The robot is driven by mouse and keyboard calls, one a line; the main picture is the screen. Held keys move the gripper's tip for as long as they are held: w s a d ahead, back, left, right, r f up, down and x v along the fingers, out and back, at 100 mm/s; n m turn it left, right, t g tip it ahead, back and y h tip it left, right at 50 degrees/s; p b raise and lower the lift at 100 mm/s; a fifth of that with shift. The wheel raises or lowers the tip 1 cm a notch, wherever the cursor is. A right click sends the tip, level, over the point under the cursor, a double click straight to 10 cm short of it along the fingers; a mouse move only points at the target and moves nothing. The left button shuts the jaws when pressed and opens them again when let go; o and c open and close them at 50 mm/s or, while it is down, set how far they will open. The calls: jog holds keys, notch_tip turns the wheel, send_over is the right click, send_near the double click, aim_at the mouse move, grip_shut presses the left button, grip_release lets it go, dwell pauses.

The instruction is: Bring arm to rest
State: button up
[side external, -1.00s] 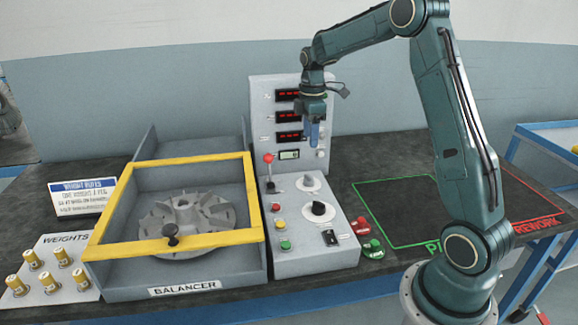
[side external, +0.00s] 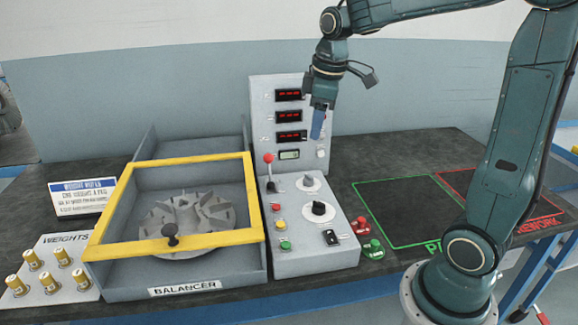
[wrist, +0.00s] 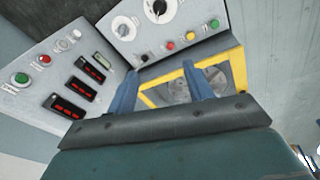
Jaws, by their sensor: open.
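My gripper (side external: 319,122) hangs in the air in front of the upright display panel (side external: 262,125), above the sloped control panel, in the side view. In the wrist view its two blue fingers (wrist: 163,92) stand apart with nothing between them. The balancer (side external: 185,287) stands left of the control panel, with its yellow frame (side external: 205,240) lying over the grey finned rotor (side external: 190,222). The yellow frame also shows beyond the fingers in the wrist view (wrist: 238,68).
A red-knobbed lever (side external: 269,160) rises from the control panel (side external: 300,258). The green-outlined area (side external: 405,205) and the red-outlined area (side external: 490,190) are empty. Several brass weights (side external: 62,256) stand on a white board at left.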

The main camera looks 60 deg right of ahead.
jog(key=s+a+m+t, duration=0.1)
jog(key=s+a+m, duration=0.1)
jog(key=s+a, duration=0.3)
jog(key=s+a+m+t, duration=0.2)
jog(key=s+a, duration=0.3)
jog(key=s, duration=0.7)
jog(key=shift+m+y, duration=0.3)
jog(key=shift+m, duration=0.4)
jog(key=shift+f, duration=0.1)
